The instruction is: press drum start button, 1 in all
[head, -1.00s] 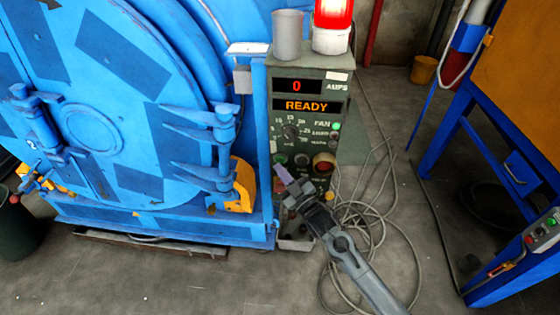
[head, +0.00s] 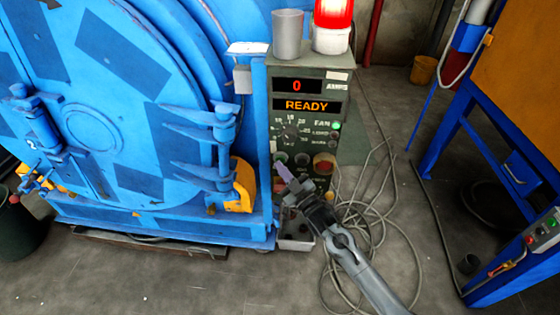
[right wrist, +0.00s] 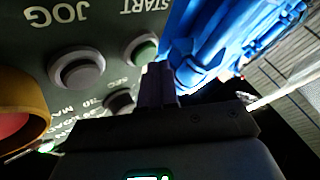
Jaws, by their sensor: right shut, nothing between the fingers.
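The control panel (head: 312,130) stands right of the blue drum and reads "0" and "READY". In the right wrist view the panel appears upside down. There the green start button (right wrist: 140,50) sits beside the label START (right wrist: 145,6), in a light ring. My right gripper (head: 284,173) is shut and empty, its tips in front of the lower left of the panel, just below the start button. In the wrist view the shut fingers (right wrist: 155,84) are close beside that button; I cannot tell whether they touch it. My left gripper is not in view.
A grey JOG button (right wrist: 77,70) and a red button in a yellow collar (right wrist: 22,112) are close by. The blue drum (head: 130,110) is left of the panel. A lit red beacon (head: 332,14) and a grey cup (head: 287,34) stand on top. Cables (head: 375,215) lie on the floor.

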